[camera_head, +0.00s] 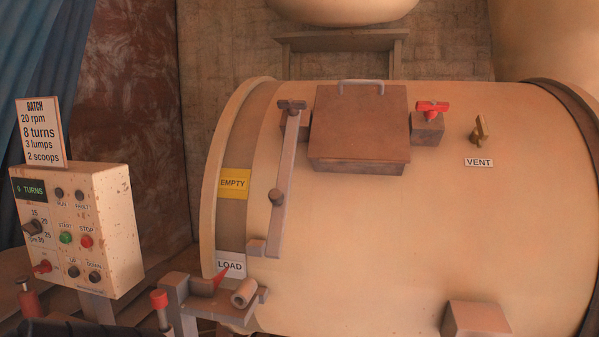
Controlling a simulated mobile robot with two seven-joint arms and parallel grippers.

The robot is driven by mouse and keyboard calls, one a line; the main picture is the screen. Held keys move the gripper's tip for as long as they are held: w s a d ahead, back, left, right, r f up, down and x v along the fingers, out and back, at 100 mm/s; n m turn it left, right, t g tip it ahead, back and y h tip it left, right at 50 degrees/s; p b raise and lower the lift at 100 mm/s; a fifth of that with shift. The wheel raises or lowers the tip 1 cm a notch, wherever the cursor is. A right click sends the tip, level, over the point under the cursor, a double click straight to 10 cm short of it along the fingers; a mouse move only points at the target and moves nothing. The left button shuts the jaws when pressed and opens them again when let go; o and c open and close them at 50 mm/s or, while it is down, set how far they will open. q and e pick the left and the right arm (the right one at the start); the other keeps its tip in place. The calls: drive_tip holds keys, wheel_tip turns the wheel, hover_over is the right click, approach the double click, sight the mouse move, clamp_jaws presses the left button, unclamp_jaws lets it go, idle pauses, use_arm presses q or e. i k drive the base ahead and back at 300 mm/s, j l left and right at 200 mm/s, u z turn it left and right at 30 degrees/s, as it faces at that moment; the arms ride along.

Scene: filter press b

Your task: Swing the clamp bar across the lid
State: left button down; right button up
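The lid (358,125) is a brown square plate with a grey handle (362,84) at its top edge, lying shut on the top of the cream drum. The clamp bar (284,175) is a long grey-brown bar at the left of the lid, off it. Its upper end is at a pivot (291,105) beside the lid's upper left corner, and it hangs down and slightly left. A round knob (276,197) stands on its lower half. A block with a red handle (431,107) sits at the lid's right. Neither of my grippers shows.
The cream drum (400,240) carries a brass vent valve (480,129) and EMPTY and LOAD labels. A control box (85,225) with a BATCH sign (41,132) stands left. A bracket with a red pointer (220,278) is below the bar. The drum face below the lid is clear.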

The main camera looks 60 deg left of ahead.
sight(278, 196)
drive_tip(key=u, duration=2)
